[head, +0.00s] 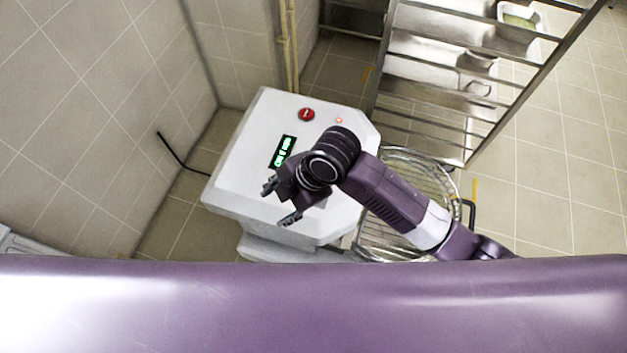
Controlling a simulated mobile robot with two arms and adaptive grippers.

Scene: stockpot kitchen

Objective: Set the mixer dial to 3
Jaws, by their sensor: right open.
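The mixer (235,170) is a white machine in the middle of the head view. Its top bears a red button (306,115), a small red light (339,120) and a green lit display (282,152). I cannot make out the display's text surely. My right gripper (279,203) is over the lower part of the mixer top, below the display, with its fingers apart and nothing seen between them. I see no dial; my right gripper and wrist cover part of the top. My left gripper is not in view.
A wire guard or bowl cage (408,162) stands right of the mixer, partly behind my right arm. A metal shelf rack (440,101) with trays stands at the upper right. A tiled wall (80,110) is on the left. Tiled floor at the right (560,190) is clear.

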